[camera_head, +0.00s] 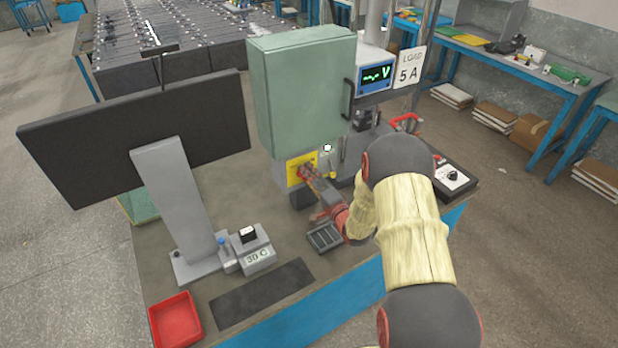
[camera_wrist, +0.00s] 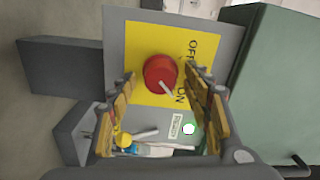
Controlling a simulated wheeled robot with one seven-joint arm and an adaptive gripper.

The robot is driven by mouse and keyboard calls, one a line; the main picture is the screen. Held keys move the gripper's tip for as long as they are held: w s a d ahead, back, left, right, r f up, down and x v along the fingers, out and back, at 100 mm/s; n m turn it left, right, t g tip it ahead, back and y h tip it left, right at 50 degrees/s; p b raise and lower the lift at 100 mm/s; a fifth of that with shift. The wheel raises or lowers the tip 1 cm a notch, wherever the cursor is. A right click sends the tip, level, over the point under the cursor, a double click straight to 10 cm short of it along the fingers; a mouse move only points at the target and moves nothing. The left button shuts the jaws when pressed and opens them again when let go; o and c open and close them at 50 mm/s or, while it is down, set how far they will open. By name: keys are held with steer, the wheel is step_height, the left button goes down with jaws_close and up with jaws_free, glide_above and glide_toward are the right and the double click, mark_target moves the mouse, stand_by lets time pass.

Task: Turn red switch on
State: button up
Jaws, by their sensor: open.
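The red switch is a round knob (camera_wrist: 161,73) with a white pointer on a yellow plate (camera_wrist: 135,42). The plate carries the words OFF and ON, and the pointer slants to the lower right, towards the ON lettering. In the head view, the yellow plate (camera_head: 293,164) is on the grey box under the green cabinet, and my gripper largely covers the knob. My gripper (camera_wrist: 161,74) is open, with one finger on each side of the knob in the wrist view. It also shows in the head view (camera_head: 309,175). I cannot tell whether the fingers touch the knob.
The green cabinet (camera_head: 300,90) stands above the switch. A monitor (camera_head: 130,140), a 30 C device (camera_head: 257,254) and a red tray (camera_head: 176,322) stand left. A dark slotted block (camera_head: 324,237) lies below my gripper.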

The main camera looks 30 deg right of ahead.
steer(key=s, duration=1.2)
steer(key=shift+d, duration=0.15)
